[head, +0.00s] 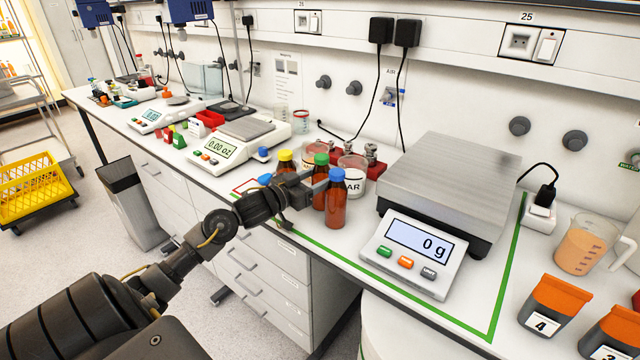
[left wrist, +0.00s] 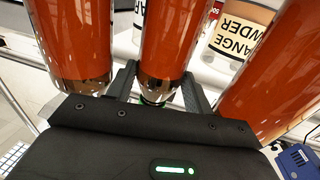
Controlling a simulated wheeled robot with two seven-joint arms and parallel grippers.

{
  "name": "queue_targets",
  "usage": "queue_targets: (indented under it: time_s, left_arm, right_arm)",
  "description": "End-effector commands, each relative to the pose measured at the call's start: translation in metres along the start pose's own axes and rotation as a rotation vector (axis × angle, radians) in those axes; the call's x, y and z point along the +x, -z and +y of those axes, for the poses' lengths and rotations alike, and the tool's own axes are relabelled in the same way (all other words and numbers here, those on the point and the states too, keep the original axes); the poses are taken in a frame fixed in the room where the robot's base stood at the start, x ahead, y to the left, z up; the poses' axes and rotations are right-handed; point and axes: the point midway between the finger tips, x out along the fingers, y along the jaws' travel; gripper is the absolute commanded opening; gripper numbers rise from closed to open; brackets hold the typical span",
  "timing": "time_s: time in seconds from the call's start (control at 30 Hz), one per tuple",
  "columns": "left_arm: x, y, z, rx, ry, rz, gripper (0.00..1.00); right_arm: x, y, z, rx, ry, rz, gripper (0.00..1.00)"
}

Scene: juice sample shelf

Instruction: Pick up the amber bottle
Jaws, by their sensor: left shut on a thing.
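Three amber bottles stand close together near the bench front: a yellow-capped one (head: 286,163), a green-capped one (head: 319,198) and a blue-capped one (head: 336,207). My left gripper (head: 318,181) reaches in from the left and is shut on the middle, green-capped bottle. In the left wrist view, that bottle (left wrist: 172,40) is between the two fingers (left wrist: 160,92). Another amber bottle stands on each side, at left (left wrist: 75,40) and right (left wrist: 270,75). The blue-capped bottle partly hides the green-capped one in the head view. My right gripper is not in view.
Labelled jars (head: 352,177) stand just behind the bottles. A large scale (head: 412,250) reading 0 g is to the right, and a smaller scale (head: 238,144) is to the left. A beaker (head: 583,244) and orange pouches (head: 551,305) are at far right.

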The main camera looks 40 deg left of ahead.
Motion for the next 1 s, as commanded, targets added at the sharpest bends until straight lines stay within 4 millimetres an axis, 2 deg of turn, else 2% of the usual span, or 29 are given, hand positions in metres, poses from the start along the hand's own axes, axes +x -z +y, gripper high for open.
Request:
queue_targets:
  time_s: [0.17,0.5,0.6,0.8,1.0]
  left_arm:
    - [0.0,0.01,0.0,0.003,0.0,0.004,0.21]
    - [0.0,0.075,0.0,0.005,-0.001,0.006,0.21]
    - [0.0,0.089,0.0,0.004,0.0,0.004,0.21]
    - [0.0,0.101,0.0,0.0,0.0,0.002,0.21]
    - [0.0,0.101,0.0,-0.001,0.0,0.001,0.21]
  right_arm:
    - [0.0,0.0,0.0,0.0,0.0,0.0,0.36]
    - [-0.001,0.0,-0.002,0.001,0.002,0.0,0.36]
    - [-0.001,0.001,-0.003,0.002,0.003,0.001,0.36]
    - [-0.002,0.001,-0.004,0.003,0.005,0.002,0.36]
    - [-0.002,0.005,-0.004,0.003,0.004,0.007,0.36]
